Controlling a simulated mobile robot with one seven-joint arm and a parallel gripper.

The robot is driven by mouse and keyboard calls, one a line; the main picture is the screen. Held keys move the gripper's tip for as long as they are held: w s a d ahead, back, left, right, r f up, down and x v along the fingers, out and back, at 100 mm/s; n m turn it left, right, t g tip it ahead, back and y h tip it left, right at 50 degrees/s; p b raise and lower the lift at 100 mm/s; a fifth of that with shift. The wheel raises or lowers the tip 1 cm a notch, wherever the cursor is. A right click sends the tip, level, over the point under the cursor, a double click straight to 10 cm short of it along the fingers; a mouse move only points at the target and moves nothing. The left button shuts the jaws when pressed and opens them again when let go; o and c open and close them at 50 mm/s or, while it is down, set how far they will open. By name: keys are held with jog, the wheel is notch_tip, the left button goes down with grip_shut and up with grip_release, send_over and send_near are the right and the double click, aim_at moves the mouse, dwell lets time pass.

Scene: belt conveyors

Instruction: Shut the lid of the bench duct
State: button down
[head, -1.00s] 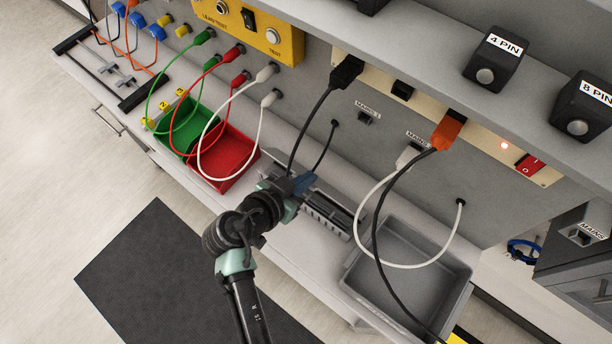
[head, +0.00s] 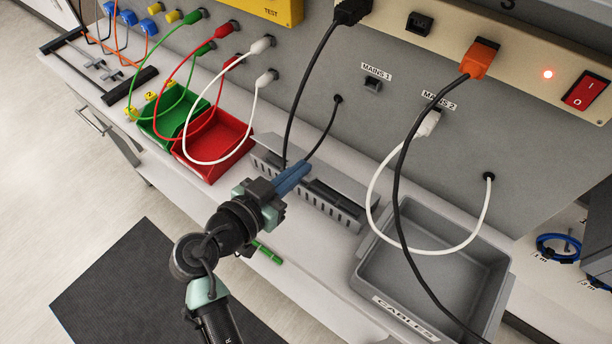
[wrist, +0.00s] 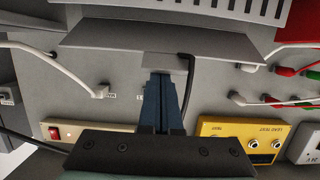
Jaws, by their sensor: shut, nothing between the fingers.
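The bench duct (head: 342,214) is a grey slotted channel lying along the bench between the red bin and the grey tray. Its lid (head: 264,146) is a plain grey strip, standing open and tilted up along the back of the duct. The lid (wrist: 105,40) also shows in the wrist view as a wide grey panel, with the slotted duct wall (wrist: 220,6) above it. My gripper (head: 303,168) is shut and empty, its blue fingers crossing the lid's upper edge in the picture. I cannot tell whether they touch the lid. My fingers hide its middle.
A black cable (head: 303,91) hangs from the panel to the duct beside my fingers. A red bin (head: 238,137) stands left, a grey tray (head: 362,277) right, with white and black cables over it. A green object (head: 267,252) lies near the bench's front edge.

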jog(key=shift+s+a+f+t+h+b, duration=0.25)
jog(key=shift+f+b, duration=0.3)
jog(key=shift+b, duration=0.95)
jog(key=shift+s+a+f+t+h+b, duration=0.15)
jog(key=shift+f+t+b, duration=0.35)
jog(key=shift+b, duration=1.05)
jog(key=shift+s+a+f+t+h+b, duration=0.15)
jog(key=shift+f+b, duration=0.5)
jog(key=shift+b, duration=0.85)
jog(key=f+t+b, duration=0.1)
jog(key=b, duration=0.3)
jog(key=f+h+b, duration=0.1)
jog(key=b, duration=0.4)
jog(key=shift+s+a+t+h, duration=0.1)
jog(key=shift+s+t+h, duration=0.2)
jog(key=shift+t, duration=0.1)
jog(key=f+t+b, duration=0.1)
jog(key=b, duration=0.5)
jog(key=shift+s+a+f+h+b, duration=0.1)
jog(key=shift+s+f+h+b, duration=0.05)
jog(key=shift+h+b, duration=0.25)
jog(key=shift+f+t+b, duration=0.1)
jog(key=shift+t+b, duration=0.2)
jog(key=shift+b, duration=0.75)
jog(key=shift+t+h+b, duration=0.25)
jog(key=shift+t+b, duration=0.05)
jog(key=shift+b, duration=0.55)
